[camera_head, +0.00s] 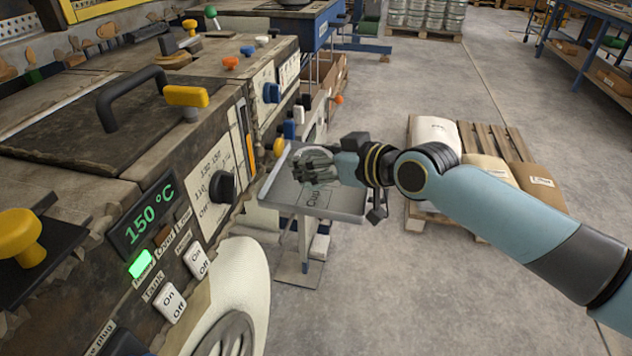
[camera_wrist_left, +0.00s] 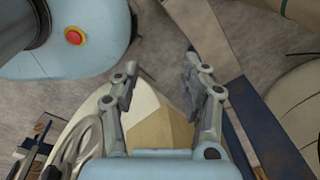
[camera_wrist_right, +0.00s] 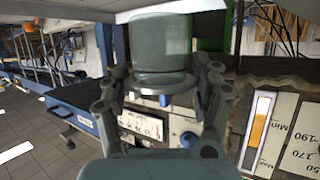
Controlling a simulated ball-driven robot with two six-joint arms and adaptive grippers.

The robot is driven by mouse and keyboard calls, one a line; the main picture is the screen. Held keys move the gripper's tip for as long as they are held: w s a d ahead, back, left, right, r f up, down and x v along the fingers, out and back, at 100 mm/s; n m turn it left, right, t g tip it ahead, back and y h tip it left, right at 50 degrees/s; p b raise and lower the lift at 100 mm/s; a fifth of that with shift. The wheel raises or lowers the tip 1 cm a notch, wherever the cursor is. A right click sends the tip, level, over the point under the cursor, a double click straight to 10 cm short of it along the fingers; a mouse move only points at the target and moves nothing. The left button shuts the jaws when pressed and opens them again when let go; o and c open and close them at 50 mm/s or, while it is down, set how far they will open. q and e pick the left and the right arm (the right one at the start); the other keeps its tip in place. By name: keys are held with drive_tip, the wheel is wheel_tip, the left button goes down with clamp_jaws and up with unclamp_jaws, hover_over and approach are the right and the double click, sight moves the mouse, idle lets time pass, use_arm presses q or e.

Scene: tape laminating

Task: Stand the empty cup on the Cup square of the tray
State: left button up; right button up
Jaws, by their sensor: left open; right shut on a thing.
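The grey-green cup (camera_wrist_right: 162,45) is between the fingers of my right gripper (camera_wrist_right: 160,84) in the right wrist view. The fingers are shut on it. In the head view my right gripper (camera_head: 316,168) is over the back part of the grey tray (camera_head: 342,210). The cup is hard to make out there among the grey fingers. The Cup square (camera_head: 314,197) shows its label just in front of the gripper. I cannot tell whether the cup touches the tray. My left gripper (camera_wrist_left: 158,80) is open and empty in the left wrist view, and out of the head view.
The machine with its 150 °C display (camera_head: 148,220) and a black knob (camera_head: 222,187) fills the left, close beside the tray. A pallet (camera_head: 492,140) with sacks stands on the floor behind my right arm. The floor at front right is clear.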

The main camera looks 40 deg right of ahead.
drive_tip(key=shift+f+b, duration=0.65)
drive_tip(key=shift+f, duration=1.35)
drive_tip(key=shift+f, duration=0.2)
drive_tip(key=o, duration=1.2)
drive_tip(key=shift+r, duration=0.1)
